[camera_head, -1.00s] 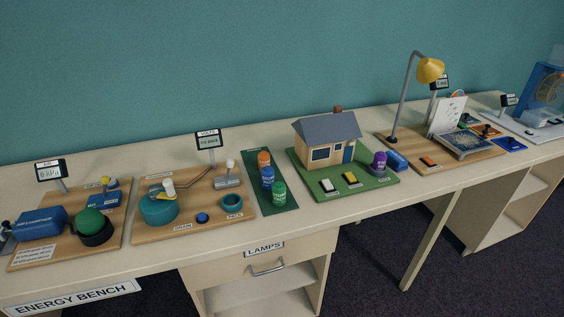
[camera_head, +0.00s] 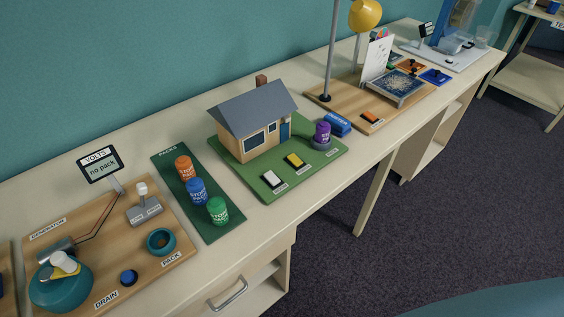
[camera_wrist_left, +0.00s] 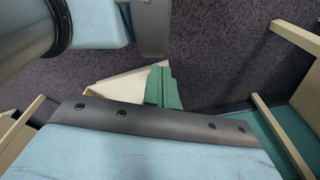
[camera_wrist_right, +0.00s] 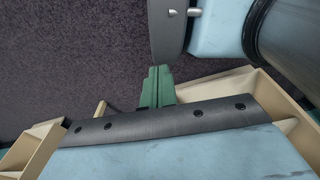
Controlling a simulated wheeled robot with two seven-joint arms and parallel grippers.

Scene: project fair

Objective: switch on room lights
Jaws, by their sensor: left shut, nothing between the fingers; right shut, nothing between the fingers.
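The model house (camera_head: 245,122) stands on a green board (camera_head: 278,193) in the head view, its windows dark. A white switch (camera_head: 271,179) and a yellow switch (camera_head: 294,160) sit at the board's front; their small labels are unreadable. A purple pack (camera_head: 322,132) stands upright in a round grey holder at the board's right corner. My left gripper (camera_wrist_left: 160,88) is shut and empty in the left wrist view. My right gripper (camera_wrist_right: 157,88) is shut and empty in the right wrist view. Neither gripper shows in the head view, and both are away from the house.
Orange (camera_head: 185,167), blue (camera_head: 196,191) and green packs (camera_head: 217,211) stand on a dark green strip left of the house. The generator board (camera_head: 185,242) reads "no pack". A lamp board (camera_head: 338,104) lies to the right.

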